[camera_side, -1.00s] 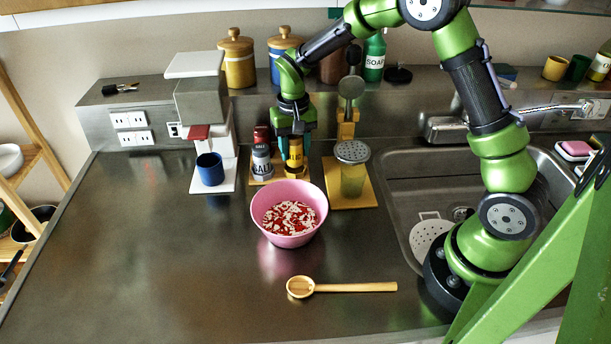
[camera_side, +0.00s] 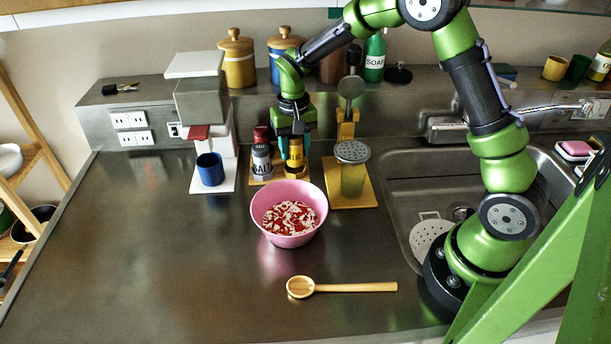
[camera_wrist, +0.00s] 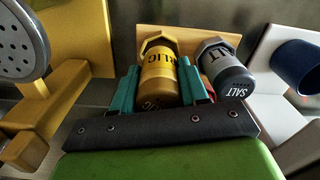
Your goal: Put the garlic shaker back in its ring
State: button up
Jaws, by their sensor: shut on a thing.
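The garlic shaker (camera_side: 295,155) is yellow with dark lettering and stands upright at the wooden shaker rack (camera_side: 262,181). My gripper (camera_side: 293,140) is above and behind it, its teal fingers around the shaker. In the wrist view the garlic shaker (camera_wrist: 159,72) sits between the two teal fingers (camera_wrist: 160,90), which are shut on it. The grey salt shaker (camera_side: 262,160) stands just left of it in the side view, and to its right in the wrist view (camera_wrist: 226,70). The ring around the garlic shaker's base is hidden, so I cannot tell how it is seated.
A pink bowl (camera_side: 289,226) of red and white food stands just in front of the rack. A blue cup (camera_side: 210,170) under a dispenser is at left. A yellow stand with a perforated disc (camera_side: 352,152) is close at right. The front left counter is clear.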

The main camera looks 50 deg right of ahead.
jog(key=shift+f, duration=1.45)
jog(key=o, duration=1.3)
jog(key=shift+c, duration=0.2)
notch_tip(320, 180, up, 8)
jog(key=shift+f, duration=0.2)
jog(key=shift+s+f, duration=0.1)
jog(key=shift+f, duration=0.15)
jog(key=s+a+r+n+t+y, duration=0.1)
jog(key=s+a+r+t, duration=0.1)
jog(key=s+r, duration=0.5)
jog(key=s+a+r+n+t+y, duration=0.1)
jog(key=s+r+t, duration=0.4)
jog(key=s, duration=0.9)
notch_tip(320, 180, up, 3)
jog(key=shift+s+a+f, duration=0.15)
jog(key=shift+a, duration=0.45)
